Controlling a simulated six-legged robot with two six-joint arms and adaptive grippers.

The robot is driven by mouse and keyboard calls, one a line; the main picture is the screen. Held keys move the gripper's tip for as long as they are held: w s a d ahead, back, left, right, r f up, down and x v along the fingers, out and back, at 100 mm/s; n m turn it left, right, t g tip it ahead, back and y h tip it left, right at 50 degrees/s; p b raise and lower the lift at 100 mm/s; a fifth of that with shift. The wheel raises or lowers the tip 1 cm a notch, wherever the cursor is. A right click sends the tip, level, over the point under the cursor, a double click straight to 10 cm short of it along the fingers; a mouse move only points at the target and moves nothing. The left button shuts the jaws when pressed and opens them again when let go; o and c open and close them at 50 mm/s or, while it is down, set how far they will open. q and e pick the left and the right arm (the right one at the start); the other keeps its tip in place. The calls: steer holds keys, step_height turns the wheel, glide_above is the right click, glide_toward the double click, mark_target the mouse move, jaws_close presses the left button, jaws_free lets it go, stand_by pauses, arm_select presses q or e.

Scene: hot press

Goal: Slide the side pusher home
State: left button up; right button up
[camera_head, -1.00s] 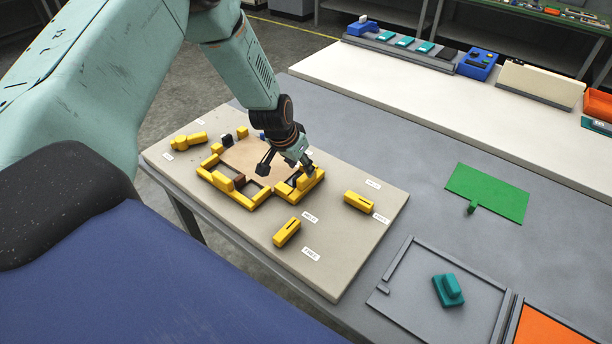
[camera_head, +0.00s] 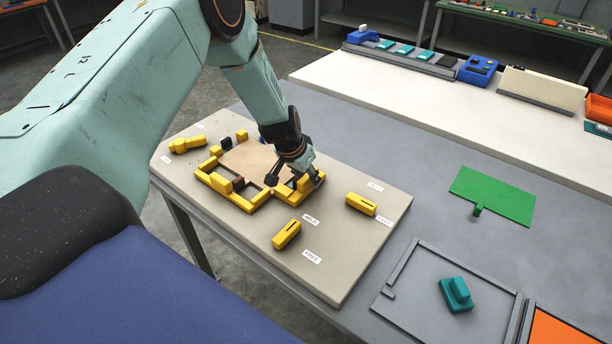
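The yellow fixture frame (camera_head: 236,199) sits on a beige board around a tan plate (camera_head: 246,160). A yellow block (camera_head: 303,185) stands at the frame's right end; it looks like the side pusher, but I cannot be sure. My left gripper (camera_head: 296,182) points down over that end, its dark fingers spread apart with the yellow block's upper part between or just behind them. I cannot tell whether a finger touches it. The gripper partly hides the block and the plate's right edge. My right gripper is not in view.
Two slotted yellow blocks (camera_head: 287,234) and (camera_head: 361,204) lie on the board (camera_head: 345,245) near small white labels. Another yellow part (camera_head: 187,144) lies at the far left. A green plate (camera_head: 494,196) and a grey tray (camera_head: 430,318) with a teal part (camera_head: 456,294) are to the right.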

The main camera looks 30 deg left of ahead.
arm_select(q)
steer(key=shift+c, duration=0.7)
steer(key=shift+w+a+f, duration=0.1)
steer(key=shift+w+f, duration=0.05)
steer(key=shift+w, duration=0.05)
steer(key=c, duration=0.4)
jaws_close()
